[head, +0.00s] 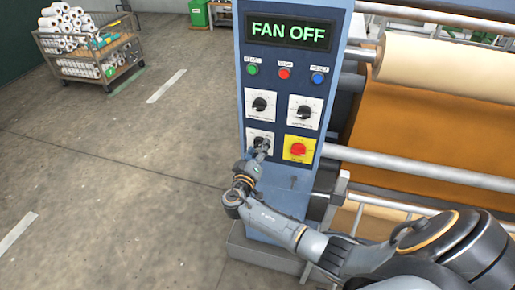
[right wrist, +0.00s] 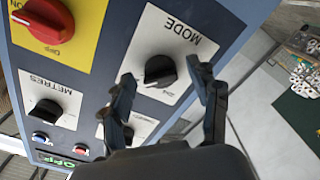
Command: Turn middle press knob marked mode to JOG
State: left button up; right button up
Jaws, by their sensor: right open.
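The mode knob (right wrist: 160,70) is a black knob on a white plate labelled MODE, shown upside down in the right wrist view. A pale mark shows at its lower left edge there; the small position labels are too blurred to read. In the head view its white plate (head: 261,133) is at the lower left of the blue panel, partly covered by my right gripper (head: 260,150). In the right wrist view my right gripper (right wrist: 161,72) is open, with one finger on each side of the knob. Contact cannot be told. My left gripper is not in view.
The panel (head: 277,186) also holds a red knob on yellow (head: 298,149), two black knobs above, several buttons and a display (head: 288,32) reading FAN OFF. Rollers with orange sheet (head: 420,125) stand to the right. A cart of rolls (head: 90,45) stands far left; the floor between is clear.

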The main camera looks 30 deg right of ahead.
jog(key=shift+c, duration=0.5)
jog(key=c, duration=1.1)
